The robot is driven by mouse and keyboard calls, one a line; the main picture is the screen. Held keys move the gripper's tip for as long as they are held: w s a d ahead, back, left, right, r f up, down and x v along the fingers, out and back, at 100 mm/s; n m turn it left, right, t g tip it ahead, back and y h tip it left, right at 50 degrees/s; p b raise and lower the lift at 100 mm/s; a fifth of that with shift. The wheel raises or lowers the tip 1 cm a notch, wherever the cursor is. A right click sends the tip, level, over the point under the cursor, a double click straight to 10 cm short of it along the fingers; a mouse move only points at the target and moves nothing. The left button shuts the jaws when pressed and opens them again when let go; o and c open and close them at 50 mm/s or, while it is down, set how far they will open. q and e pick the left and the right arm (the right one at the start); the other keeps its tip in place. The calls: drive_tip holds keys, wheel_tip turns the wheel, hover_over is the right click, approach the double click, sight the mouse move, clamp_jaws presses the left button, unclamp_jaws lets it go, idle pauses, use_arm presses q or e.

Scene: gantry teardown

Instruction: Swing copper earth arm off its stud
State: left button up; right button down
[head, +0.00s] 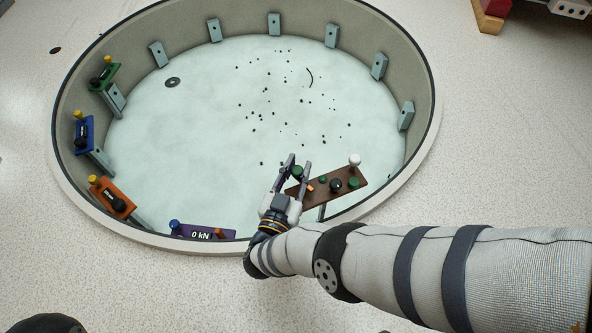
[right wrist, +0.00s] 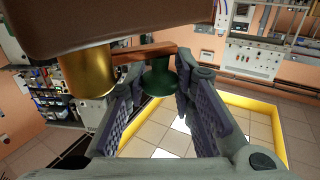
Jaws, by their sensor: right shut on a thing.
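A brown board (head: 346,177) is at the near right rim of the round pit in the head view. It carries green, black and white knobs. A copper bar (right wrist: 145,52), which looks like the earth arm, runs from beside a brass cylinder (right wrist: 87,75) to a green spool-shaped knob (right wrist: 159,78) in the right wrist view. My right gripper (head: 299,163) is at the board's left end, its fingers on either side of that green knob and shut on it. Whether the arm is on its stud cannot be told. My left gripper is not in view.
The pit's pale floor (head: 190,130) has scattered dark specks and a dark ring (head: 172,82). Green (head: 104,74), blue (head: 84,133), orange (head: 112,198) and purple (head: 203,232) panels sit along the left and near rim. Grey blocks line the wall.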

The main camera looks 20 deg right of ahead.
sight(296, 175)
drive_tip(key=shift+d+r, duration=0.1)
drive_tip(key=shift+d, duration=0.1)
idle(0.5)
drive_tip(key=c, duration=1.4)
unclamp_jaws()
drive_tip(key=shift+o, duration=0.2)
drive_tip(key=v, duration=0.7)
drive_tip(key=shift+s+a, duration=0.1)
drive_tip(key=shift+a, duration=0.15)
